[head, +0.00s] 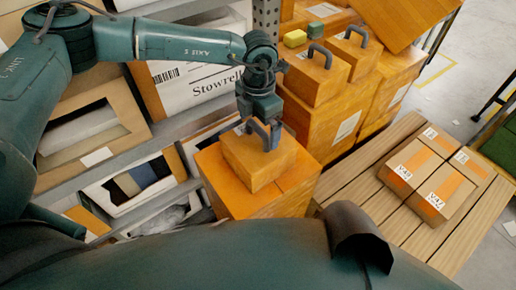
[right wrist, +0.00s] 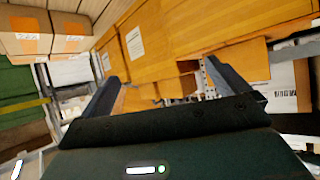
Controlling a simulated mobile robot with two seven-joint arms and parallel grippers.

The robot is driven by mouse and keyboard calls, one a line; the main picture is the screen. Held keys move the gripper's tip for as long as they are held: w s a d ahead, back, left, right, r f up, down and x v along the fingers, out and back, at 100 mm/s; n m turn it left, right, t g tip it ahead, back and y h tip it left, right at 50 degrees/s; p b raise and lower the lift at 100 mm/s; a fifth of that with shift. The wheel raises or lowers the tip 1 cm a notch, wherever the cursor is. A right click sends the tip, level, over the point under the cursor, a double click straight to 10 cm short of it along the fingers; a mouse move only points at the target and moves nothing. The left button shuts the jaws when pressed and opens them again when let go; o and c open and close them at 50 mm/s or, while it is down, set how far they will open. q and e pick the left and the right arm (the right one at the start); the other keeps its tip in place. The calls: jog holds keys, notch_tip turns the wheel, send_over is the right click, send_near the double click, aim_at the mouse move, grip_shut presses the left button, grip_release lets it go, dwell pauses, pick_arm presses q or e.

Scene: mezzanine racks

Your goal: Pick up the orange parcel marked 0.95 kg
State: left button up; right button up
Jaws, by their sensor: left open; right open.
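An orange parcel (head: 255,168) with a dark grey handle sits on a larger orange box (head: 240,202) in the middle of the head view. My left gripper (head: 262,128) points down at the handle and is open. It overlaps the handle in the picture, and I cannot tell whether they touch. Two more orange parcels with handles (head: 315,82) (head: 353,56) stand on a stack behind it. I can read no 0.95 kg mark on any of them. In the right wrist view, my right gripper (right wrist: 160,72) is open and empty, with orange boxes beyond it.
Shelves with open cartons (head: 93,127) and a white-fronted Stowrell box (head: 195,82) stand at left. Taped brown cartons (head: 411,167) rest on a slatted wooden surface (head: 350,190) at right.

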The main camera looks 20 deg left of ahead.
aim_at(258, 146)
pick_arm(q)
jog(key=shift+f, duration=1.4)
jog(key=shift+c, duration=0.3)
jog(key=c, duration=1.8)
jog(key=shift+w+r, duration=0.15)
jog(key=shift+c, duration=0.5)
